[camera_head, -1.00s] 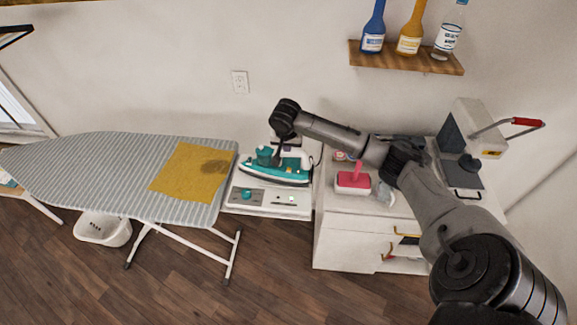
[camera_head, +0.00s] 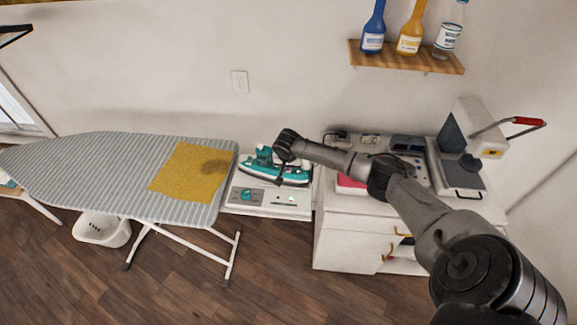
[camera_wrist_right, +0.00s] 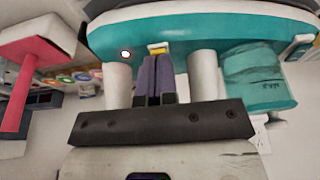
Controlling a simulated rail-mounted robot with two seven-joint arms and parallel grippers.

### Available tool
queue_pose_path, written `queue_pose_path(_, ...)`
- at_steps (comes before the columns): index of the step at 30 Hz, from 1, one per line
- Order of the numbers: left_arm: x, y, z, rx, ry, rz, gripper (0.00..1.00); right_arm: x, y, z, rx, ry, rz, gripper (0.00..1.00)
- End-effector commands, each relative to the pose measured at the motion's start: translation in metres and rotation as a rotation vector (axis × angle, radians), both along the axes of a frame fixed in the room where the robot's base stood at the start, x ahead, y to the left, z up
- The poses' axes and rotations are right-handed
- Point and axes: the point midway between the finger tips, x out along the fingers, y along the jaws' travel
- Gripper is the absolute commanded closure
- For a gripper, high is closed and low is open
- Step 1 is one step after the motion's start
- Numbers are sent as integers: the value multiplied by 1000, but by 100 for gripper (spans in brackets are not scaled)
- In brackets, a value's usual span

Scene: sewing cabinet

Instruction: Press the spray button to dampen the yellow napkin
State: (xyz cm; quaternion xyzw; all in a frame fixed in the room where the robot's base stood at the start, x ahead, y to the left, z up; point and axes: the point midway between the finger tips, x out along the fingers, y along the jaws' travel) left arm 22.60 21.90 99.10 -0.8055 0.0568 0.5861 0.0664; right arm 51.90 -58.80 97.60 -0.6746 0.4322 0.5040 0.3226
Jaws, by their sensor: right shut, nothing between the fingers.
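The yellow napkin (camera_head: 182,182) lies flat on the striped ironing board (camera_head: 80,160), with a dark patch near its upper right corner. The teal and white iron (camera_head: 254,166) sits on a white base to the right of the board. My right gripper (camera_head: 280,181) is lowered at the iron's near right side. In the right wrist view its shut, empty fingers (camera_wrist_right: 154,62) are in front of the iron's teal body (camera_wrist_right: 210,35). My left gripper is out of view.
The iron's white base (camera_head: 266,203) stands between the board and a white drawer cabinet (camera_head: 350,240). A pink-and-white object (camera_head: 350,184) on the cabinet is partly hidden by my right arm. A heat press (camera_head: 475,135) stands farther right. A shelf (camera_head: 405,58) holds bottles.

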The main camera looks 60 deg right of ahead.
Motion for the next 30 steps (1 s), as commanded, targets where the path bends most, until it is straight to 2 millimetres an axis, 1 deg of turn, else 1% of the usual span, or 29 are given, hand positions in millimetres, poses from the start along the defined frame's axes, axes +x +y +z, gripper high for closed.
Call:
queue_pose_path(14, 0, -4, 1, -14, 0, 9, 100, 0, 0, -4, 0, 0, -1, 100)
queue_pose_path(19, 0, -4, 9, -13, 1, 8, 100, 0, 1, -16, 3, 2, -2, 100)
queue_pose_path(21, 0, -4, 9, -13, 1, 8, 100, -1, 0, -22, 1, 5, -1, 100)
queue_pose_path(30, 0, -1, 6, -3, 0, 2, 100, -4, 2, -29, 4, 13, 2, 100)
